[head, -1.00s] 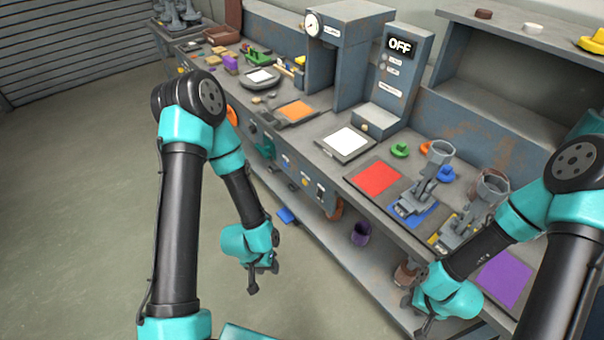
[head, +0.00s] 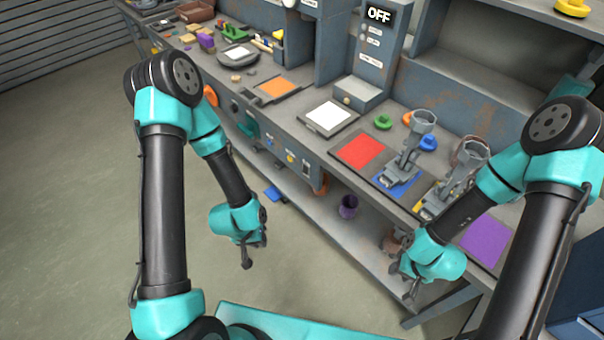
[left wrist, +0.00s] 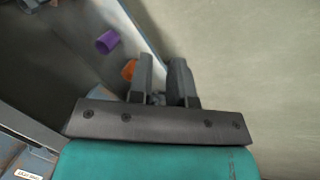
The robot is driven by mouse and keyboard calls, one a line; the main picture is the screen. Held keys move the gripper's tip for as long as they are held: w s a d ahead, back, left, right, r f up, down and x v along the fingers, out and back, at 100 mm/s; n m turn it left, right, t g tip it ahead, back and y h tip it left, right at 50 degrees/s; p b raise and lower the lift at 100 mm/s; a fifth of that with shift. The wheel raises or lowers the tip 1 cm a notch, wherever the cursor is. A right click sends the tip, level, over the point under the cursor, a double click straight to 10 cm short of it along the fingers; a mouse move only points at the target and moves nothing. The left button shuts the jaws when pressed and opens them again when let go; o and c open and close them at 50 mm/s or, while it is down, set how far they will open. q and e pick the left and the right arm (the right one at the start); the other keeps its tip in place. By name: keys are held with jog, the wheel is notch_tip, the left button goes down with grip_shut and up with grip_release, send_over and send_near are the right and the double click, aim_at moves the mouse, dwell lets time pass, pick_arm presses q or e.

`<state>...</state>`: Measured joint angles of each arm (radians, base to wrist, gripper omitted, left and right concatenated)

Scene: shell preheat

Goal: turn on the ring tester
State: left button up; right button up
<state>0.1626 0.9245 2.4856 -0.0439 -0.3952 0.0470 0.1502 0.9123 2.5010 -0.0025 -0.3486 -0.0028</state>
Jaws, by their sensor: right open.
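The grey upright unit with a dark display reading OFF (head: 379,14) stands at the back of the bench; its small labels are unreadable, so I cannot confirm it is the ring tester. A small tan knob (head: 347,100) sits on the front of its base. My left gripper (head: 247,258) hangs over the floor in front of the bench, apart from everything. In the left wrist view its fingers (left wrist: 161,80) stand apart with nothing between them. My right gripper (head: 405,285) is open and empty, low before the bench front, far from the OFF unit.
The bench (head: 300,130) carries a white pad (head: 326,115), an orange pad (head: 274,87), a red pad (head: 360,150) and a purple pad (head: 486,240). Grey cup fixtures (head: 412,145) stand at right. A purple cup (head: 348,206) is on the lower shelf. Floor at left is clear.

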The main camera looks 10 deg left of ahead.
pick_arm(q)
jog(key=w+f+n+t, duration=0.1)
jog(key=w, duration=0.2)
jog(key=w+f+n+t+h, duration=0.1)
jog(key=w+t, duration=0.1)
jog(key=w, duration=0.2)
jog(key=w+f+n+t, duration=0.1)
jog(key=w+t, duration=0.1)
jog(key=w, duration=0.2)
jog(key=shift+w+a+f, duration=0.1)
jog(key=shift+w+a, duration=0.15)
jog(key=shift+a, duration=0.15)
grip_shut()
jog(key=w+r+n+t+h, duration=0.2)
jog(key=w+n+t+h, duration=0.2)
jog(key=w+t, duration=0.3)
jog(key=shift+w+a+n+h, duration=0.15)
jog(key=shift+w+n+h, duration=0.15)
jog(key=shift+w+n, duration=0.55)
jog(key=shift+s, duration=0.1)
